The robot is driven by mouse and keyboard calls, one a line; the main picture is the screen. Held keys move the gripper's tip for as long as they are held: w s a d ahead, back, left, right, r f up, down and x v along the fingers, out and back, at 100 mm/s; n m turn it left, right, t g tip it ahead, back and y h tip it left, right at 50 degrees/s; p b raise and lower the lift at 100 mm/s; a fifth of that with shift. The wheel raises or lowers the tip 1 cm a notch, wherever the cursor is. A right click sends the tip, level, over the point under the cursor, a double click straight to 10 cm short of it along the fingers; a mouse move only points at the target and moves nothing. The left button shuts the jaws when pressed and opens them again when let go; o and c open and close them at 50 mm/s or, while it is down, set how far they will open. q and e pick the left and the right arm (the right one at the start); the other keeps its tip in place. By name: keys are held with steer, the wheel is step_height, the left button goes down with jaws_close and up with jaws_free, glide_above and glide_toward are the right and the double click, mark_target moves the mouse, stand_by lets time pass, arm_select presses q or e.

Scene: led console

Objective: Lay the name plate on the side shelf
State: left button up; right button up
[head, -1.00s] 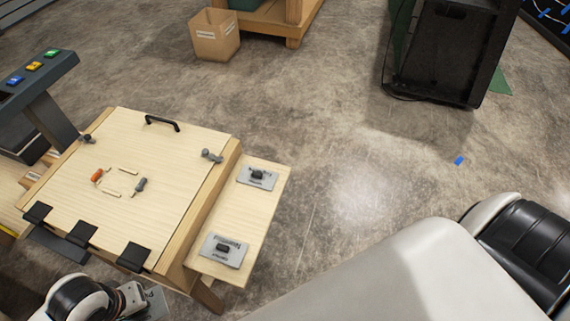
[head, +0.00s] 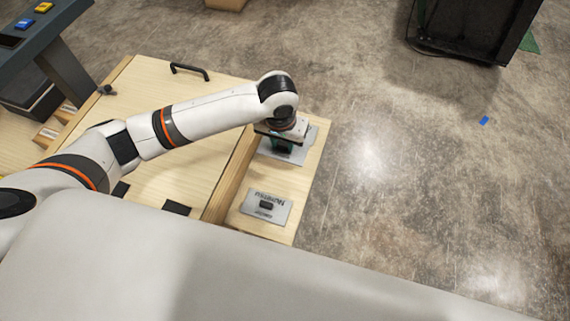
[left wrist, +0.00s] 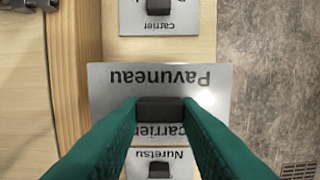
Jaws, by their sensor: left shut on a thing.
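My left gripper (head: 282,143) is over the far part of the pale wooden side shelf (head: 309,176). In the left wrist view its green fingers (left wrist: 160,108) are shut on the dark knob of a silver name plate (left wrist: 112,80) reading "Pavuneau carrier". The held plate looks larger than the shelf plates, so it seems above the shelf; its exact gap cannot be told. A "Nuretsu" plate (head: 278,204) lies on the near part of the shelf. Another plate (left wrist: 185,18) lies at the far end. The held plate lies between these two in the wrist view. My right gripper is not in view.
The wooden console box (head: 135,80), with a black handle (head: 189,69), stands left of the shelf. A button panel (head: 40,28) is at the upper left. Open concrete floor lies to the right, with a small blue piece (head: 484,121) on it.

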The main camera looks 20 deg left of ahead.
mark_target(282, 149)
arm_select(q)
step_height(282, 149, down, 4)
steer(key=shift+s+f, duration=0.1)
steer(key=shift+f, duration=0.05)
steer(key=shift+f+b, duration=0.45)
steer(key=shift+f, duration=1.55)
steer(key=o, duration=1)
steer(key=shift+f, duration=0.1)
steer(key=shift+a, duration=0.1)
